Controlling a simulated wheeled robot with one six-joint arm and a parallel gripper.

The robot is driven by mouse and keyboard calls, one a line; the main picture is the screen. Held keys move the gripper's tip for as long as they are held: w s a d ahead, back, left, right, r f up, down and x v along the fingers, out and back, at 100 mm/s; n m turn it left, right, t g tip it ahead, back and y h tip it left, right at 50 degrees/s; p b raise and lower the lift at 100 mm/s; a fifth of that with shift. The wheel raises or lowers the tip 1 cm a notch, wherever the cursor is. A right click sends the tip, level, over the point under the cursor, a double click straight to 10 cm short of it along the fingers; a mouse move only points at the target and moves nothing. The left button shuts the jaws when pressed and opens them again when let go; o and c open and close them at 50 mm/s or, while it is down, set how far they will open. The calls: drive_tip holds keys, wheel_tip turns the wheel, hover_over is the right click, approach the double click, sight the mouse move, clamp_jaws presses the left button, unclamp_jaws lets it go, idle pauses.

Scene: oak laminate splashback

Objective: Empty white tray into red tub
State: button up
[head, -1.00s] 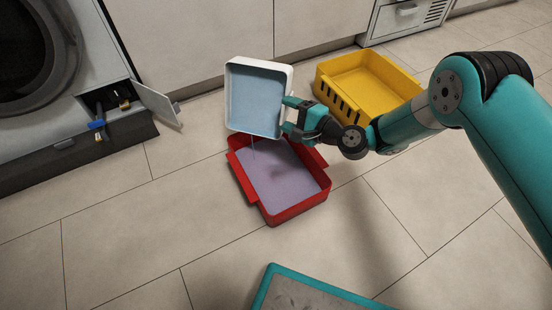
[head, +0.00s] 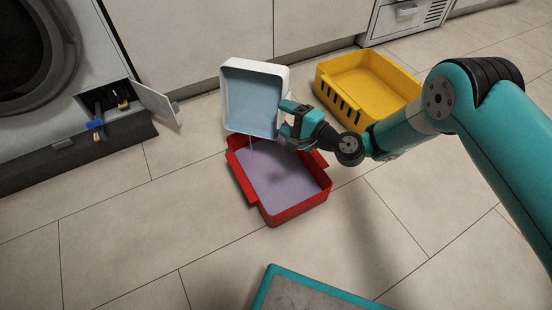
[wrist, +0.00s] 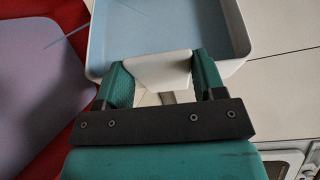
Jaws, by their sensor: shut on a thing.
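The white tray (head: 284,84), pale blue inside, is held steeply tilted above the far end of the red tub (head: 298,210). My gripper (head: 284,118) is shut on the tray's right side. In the wrist view the fingers (wrist: 157,76) close on a white tab of the tray (wrist: 236,68). A thin pale stream (head: 251,150) runs from the tray's lower edge toward the tub, and it also shows in the wrist view (wrist: 66,35). The tub sits upright on the floor with a flat lilac surface inside (head: 280,180). The tub's far edge is partly hidden by the tray.
A yellow crate (head: 332,94) stands behind my forearm, right of the tray. A teal-rimmed surface (head: 268,284) lies at the bottom. An open flap (head: 157,103) with small valves (head: 97,124) is at the left appliance. Tiled floor left of the tub is clear.

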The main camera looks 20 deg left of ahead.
sight(279, 129)
drive_tip(key=shift+s+a+f+n+b, duration=0.2)
drive_tip(key=shift+s+n+b, duration=0.1)
drive_tip(key=shift+s+d+f+n+y+b, duration=0.1)
drive_tip(key=shift+d+f+n+y+b, duration=0.45)
drive_tip(key=shift+n+b, duration=0.2)
idle(0.8)
drive_tip(key=shift+s+a+n+y+b, duration=0.3)
drive_tip(key=shift+a+n+b, duration=0.15)
drive_tip(key=shift+n, duration=0.3)
idle(0.6)
drive_tip(key=shift+s+f+n+t+y+b, duration=0.3)
drive_tip(key=shift+f+n+b, duration=0.35)
drive_tip(key=shift+n+b, duration=0.25)
idle(0.5)
drive_tip(key=p, duration=0.3)
drive_tip(key=shift+w+r, duration=0.1)
drive_tip(key=shift+r, duration=0.3)
drive_tip(key=shift+a+p, duration=0.1)
drive_tip(key=shift+p, duration=0.5)
drive_tip(key=shift+f+n+p, duration=0.1)
drive_tip(key=shift+n+p, duration=0.2)
drive_tip(key=shift+p, duration=0.8)
